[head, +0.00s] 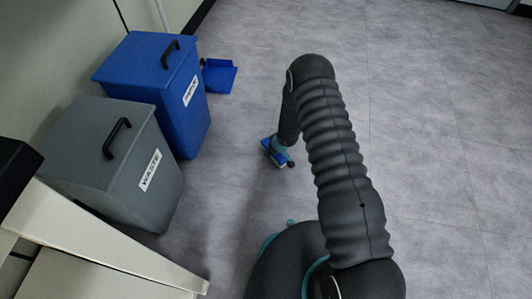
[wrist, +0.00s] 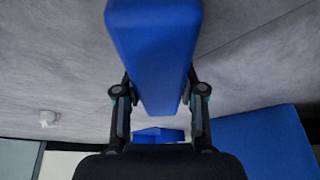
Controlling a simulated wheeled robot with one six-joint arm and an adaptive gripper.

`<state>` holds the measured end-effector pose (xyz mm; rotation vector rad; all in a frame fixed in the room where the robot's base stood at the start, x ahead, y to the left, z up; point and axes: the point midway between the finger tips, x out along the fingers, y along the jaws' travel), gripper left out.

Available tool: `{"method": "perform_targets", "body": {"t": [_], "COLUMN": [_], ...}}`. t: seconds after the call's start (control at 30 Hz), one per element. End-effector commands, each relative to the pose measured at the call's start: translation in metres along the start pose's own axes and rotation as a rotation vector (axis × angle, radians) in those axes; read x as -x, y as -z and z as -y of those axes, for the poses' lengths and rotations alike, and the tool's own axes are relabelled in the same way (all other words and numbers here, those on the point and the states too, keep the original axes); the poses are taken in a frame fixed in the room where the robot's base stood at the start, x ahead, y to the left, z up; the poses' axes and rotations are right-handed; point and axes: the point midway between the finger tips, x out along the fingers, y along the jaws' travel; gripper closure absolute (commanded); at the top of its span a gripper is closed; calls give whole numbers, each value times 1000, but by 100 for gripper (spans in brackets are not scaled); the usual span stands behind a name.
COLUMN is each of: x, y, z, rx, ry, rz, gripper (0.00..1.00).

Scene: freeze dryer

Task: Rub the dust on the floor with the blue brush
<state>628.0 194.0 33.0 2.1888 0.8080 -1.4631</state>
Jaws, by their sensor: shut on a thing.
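The blue brush (head: 271,154) is held low over the floor (head: 420,120), to the right of the bins in the head view. In the wrist view the brush (wrist: 152,50) is a long blue block running up the picture between my fingers. My gripper (head: 281,151) is shut on it, with a finger on each side in the wrist view (wrist: 160,92). My arm hides part of the gripper in the head view. I cannot tell whether the brush touches the floor. I cannot make out any dust on the grey floor.
A blue bin (head: 150,80) and a grey waste bin (head: 110,165) stand at the left along the wall. A blue dustpan (head: 219,76) lies behind the blue bin. A pale bench edge (head: 110,255) is at lower left. The floor to the right is clear.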

Motion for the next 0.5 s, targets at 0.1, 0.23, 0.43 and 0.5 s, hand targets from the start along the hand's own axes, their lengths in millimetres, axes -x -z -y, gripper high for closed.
{"method": "perform_targets", "body": {"t": [0.1,0.23,0.43,0.5], "x": [3,24,41,47], "y": [6,13,19,22], "z": [3,2,0,0], "rx": [-4,-7,-9,-9], "ry": [-2,-3,-3,-4], "rz": [-1,0,0,0], "gripper": [93,93,93,93]}}
